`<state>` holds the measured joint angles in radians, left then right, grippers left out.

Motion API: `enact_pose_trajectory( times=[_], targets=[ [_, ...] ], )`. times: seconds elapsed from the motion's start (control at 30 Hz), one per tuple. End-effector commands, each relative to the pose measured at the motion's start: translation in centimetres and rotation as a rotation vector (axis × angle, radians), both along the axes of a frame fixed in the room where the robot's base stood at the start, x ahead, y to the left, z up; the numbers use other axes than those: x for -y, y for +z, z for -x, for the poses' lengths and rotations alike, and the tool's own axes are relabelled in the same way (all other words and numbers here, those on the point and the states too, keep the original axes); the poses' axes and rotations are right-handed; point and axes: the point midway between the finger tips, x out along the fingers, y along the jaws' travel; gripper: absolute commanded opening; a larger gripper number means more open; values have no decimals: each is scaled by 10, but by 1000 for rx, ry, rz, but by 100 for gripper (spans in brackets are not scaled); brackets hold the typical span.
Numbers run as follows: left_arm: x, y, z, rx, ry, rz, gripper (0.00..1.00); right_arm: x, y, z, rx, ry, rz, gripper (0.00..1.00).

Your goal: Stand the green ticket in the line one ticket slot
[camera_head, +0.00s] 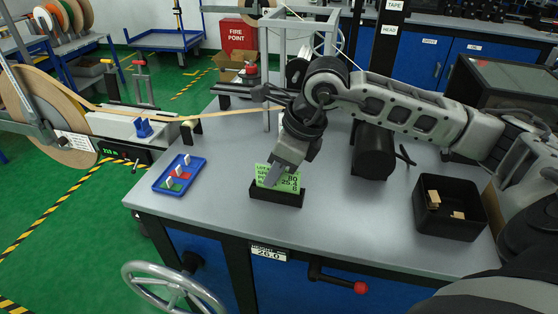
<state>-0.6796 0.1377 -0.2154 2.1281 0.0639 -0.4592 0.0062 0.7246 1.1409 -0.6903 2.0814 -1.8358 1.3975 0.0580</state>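The green ticket (290,183) carries dark printed text and figures. It stands upright with its lower edge in a black slotted holder (277,196) near the front edge of the grey table. My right gripper (281,177) reaches down from above, its fingers at the ticket's upper part and covering some of its face. The gap between the fingers is hidden, so I cannot tell whether they grip the ticket. My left gripper is not in view.
A blue tray (157,187) with small white pieces sits at the table's left. A black bin (421,216) with small wooden blocks stands right. A tan tape (225,112) runs across from the reel (40,125).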

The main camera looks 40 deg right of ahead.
Motion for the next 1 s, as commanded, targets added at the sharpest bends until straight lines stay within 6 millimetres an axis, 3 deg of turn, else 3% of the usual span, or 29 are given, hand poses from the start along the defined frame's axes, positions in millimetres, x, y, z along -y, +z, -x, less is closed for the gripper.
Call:
enact_pose_trajectory(
  times=[0.23,0.7,1.0],
  targets=[
    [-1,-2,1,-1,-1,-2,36,8,26,7,5,-2,2,28],
    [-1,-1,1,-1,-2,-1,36,34,125,39,5,-2,2,28],
    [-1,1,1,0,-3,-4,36,40,147,47,1,0,1,28]
  ],
)
